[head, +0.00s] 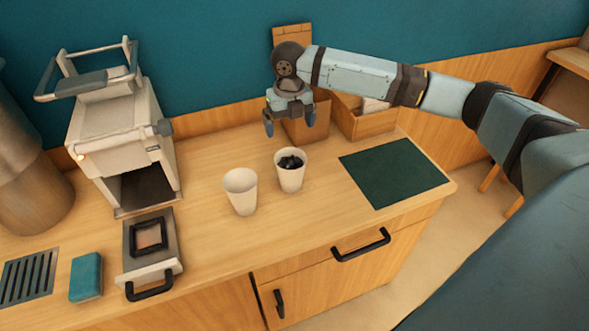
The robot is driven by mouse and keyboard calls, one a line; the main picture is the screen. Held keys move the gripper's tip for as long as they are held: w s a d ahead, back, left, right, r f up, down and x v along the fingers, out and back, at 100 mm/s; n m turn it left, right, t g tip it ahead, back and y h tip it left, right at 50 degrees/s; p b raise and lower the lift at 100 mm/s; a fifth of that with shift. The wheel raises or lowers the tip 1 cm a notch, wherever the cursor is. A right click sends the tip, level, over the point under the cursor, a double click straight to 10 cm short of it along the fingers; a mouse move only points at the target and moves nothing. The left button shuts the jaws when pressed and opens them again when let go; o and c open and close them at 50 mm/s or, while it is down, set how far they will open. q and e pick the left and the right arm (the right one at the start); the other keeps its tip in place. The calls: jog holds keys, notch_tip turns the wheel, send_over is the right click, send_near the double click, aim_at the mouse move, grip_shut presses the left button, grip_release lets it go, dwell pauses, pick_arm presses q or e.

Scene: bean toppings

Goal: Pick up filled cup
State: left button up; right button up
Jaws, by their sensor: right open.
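A white cup with dark contents (291,177) stands upright on the wooden counter, right of the middle. A second white cup (241,193) stands just left of it and looks empty. My right gripper (289,126) is open and empty, pointing down above and behind the filled cup, apart from it. My right arm comes in from the right. My left gripper is not in view.
A wooden box (362,124) and a wooden dispenser (305,127) stand at the back. A dark green mat (394,172) lies to the right. A cream machine (115,125), a metal tray (152,242) and a teal sponge (86,277) are left. Counter before the cups is clear.

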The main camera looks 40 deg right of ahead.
send_near(291, 162)
jog(key=s+a, duration=0.2)
jog(key=s, duration=0.1)
jog(key=shift+w+f+p, duration=0.1)
jog(key=shift+f+p, duration=0.55)
jog(key=shift+f, duration=2.65)
jog(key=shift+r, duration=0.1)
jog(key=c, duration=1.2)
